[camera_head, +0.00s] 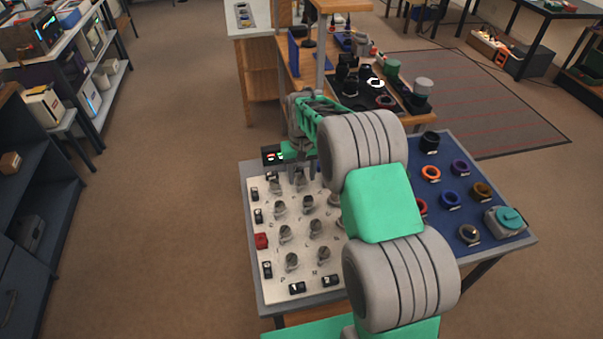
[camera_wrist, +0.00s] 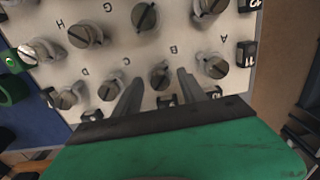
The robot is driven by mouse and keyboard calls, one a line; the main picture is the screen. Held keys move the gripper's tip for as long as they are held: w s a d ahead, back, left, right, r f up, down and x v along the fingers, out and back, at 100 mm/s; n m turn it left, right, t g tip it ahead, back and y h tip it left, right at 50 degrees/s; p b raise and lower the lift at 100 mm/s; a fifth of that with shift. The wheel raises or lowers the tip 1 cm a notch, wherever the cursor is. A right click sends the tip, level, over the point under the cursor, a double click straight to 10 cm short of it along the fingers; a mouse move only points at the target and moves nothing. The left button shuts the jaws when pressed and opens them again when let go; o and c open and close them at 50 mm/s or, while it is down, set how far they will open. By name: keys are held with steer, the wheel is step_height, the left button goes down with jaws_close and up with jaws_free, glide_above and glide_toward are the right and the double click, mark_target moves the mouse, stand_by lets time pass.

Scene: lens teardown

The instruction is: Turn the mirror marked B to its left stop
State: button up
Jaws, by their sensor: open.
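The mirror marked B (camera_wrist: 160,77) is a round grey knob with a dark slotted cap, below the letter B on the white panel in the wrist view. My gripper (camera_wrist: 159,80) is open, its two grey fingers reaching to either side of this mirror. I see gaps between the fingers and the cap; whether they touch lower down I cannot tell. In the head view my gripper (camera_head: 298,172) is over the far edge of the white panel (camera_head: 262,215), partly hidden by my arm. I cannot pick out mirror B there.
Similar mirrors stand close by: A (camera_wrist: 213,67) to the right and another (camera_wrist: 109,90) to the left. Black numbered blocks (camera_wrist: 166,101) line the panel edge. The blue half of the table holds rings (camera_head: 431,173) and a teal-topped device (camera_head: 508,220).

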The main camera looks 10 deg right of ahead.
steer(key=shift+c, duration=0.6)
jaws_close()
